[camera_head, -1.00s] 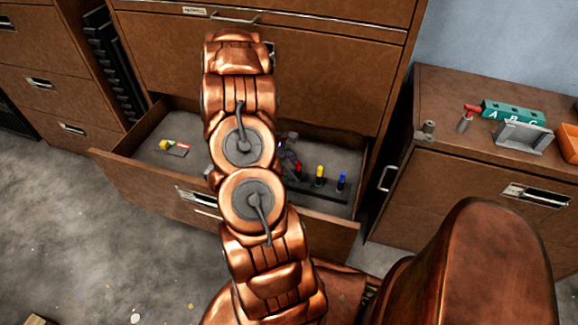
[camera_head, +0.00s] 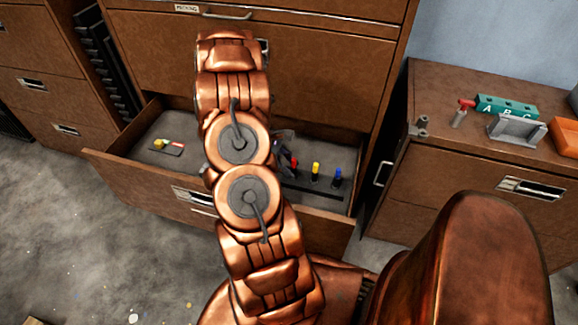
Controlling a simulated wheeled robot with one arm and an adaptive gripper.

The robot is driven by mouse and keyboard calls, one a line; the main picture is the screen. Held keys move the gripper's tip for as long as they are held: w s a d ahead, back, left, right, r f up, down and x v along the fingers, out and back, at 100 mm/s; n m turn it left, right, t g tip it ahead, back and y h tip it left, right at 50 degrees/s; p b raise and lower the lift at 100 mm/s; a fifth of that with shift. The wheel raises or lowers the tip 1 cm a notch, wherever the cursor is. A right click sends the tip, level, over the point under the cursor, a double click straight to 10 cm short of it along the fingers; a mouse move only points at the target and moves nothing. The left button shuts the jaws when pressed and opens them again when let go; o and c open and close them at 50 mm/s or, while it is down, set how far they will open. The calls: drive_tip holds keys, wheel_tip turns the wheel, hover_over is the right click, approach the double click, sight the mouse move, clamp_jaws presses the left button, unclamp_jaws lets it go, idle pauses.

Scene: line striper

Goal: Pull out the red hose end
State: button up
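A red hose end (camera_head: 294,163) stands in the open drawer, at the left of a dark rack (camera_head: 325,190). A yellow hose end (camera_head: 316,169) and a blue hose end (camera_head: 338,177) stand upright to its right in the same rack. My gripper (camera_head: 286,155), dark and small in view, is down in the drawer right beside the red one, at its upper left. My copper arm hides part of the gripper. I cannot tell whether its fingers touch the red end or are closed.
The open drawer (camera_head: 130,172) also holds a small plate with yellow and red parts (camera_head: 166,146) at left. On the right cabinet (camera_head: 440,160) stand a green A-B-C block (camera_head: 507,106), a grey holder (camera_head: 516,130), an orange bin (camera_head: 565,137) and a red-topped metal piece (camera_head: 461,115).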

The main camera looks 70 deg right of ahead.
sight(293, 159)
clamp_jaws()
drive_tip(key=shift+r+p, duration=0.3)
drive_tip(key=shift+r, duration=0.45)
idle(0.4)
drive_tip(key=shift+r+p, duration=0.8)
drive_tip(key=shift+r, duration=1.1)
